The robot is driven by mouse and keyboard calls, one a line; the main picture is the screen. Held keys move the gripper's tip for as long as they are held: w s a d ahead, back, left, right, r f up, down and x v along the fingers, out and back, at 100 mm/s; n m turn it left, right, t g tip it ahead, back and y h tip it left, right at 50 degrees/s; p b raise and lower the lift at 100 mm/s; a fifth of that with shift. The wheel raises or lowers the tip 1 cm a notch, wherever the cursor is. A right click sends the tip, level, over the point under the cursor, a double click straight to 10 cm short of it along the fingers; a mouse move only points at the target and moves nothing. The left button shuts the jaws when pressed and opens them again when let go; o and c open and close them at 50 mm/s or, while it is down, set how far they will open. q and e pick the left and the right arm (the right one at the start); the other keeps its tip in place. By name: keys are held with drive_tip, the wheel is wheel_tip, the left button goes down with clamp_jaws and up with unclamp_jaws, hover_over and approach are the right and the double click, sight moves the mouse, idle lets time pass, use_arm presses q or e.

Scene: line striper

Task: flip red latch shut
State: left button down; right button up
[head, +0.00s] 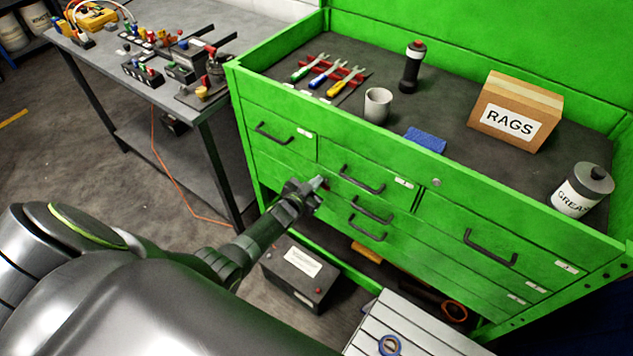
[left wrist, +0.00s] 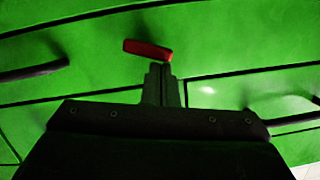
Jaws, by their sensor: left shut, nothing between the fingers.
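The red latch (left wrist: 147,49) is a short bar on the green drawer front in the left wrist view. It lies nearly level, with its right end slightly lower. My left gripper (left wrist: 161,74) is shut and empty, its tips just below the latch's right end; I cannot tell whether they touch. In the head view my left gripper (head: 315,186) is at the front of the green cabinet (head: 465,208), and the latch is mostly hidden by the fingertips. My right gripper is not in view.
Black drawer handles (head: 361,180) stick out near the gripper. A black battery-like box (head: 300,272) and a light grey slatted surface (head: 415,330) lie below. A workbench (head: 110,75) with tools stands left. The cabinet top holds a RAGS box (head: 515,112) and a mug (head: 378,105).

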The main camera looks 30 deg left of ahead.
use_arm(q)
drive_tip(key=shift+a+f, duration=0.1)
drive_tip(key=shift+a, duration=0.1)
idle(0.5)
drive_tip(key=r+p, duration=0.1)
drive_tip(key=r, duration=0.1)
drive_tip(key=d+r+p, duration=0.1)
drive_tip(key=r+p, duration=0.1)
drive_tip(key=shift+w, duration=0.1)
drive_tip(key=d+p+v, duration=0.1)
drive_tip(key=p+v, duration=0.1)
drive_tip(key=v, duration=0.8)
drive_tip(key=shift+s+a+p, duration=0.2)
drive_tip(key=shift+a+p, duration=0.15)
drive_tip(key=shift+p, duration=0.05)
drive_tip(key=shift+f, duration=0.1)
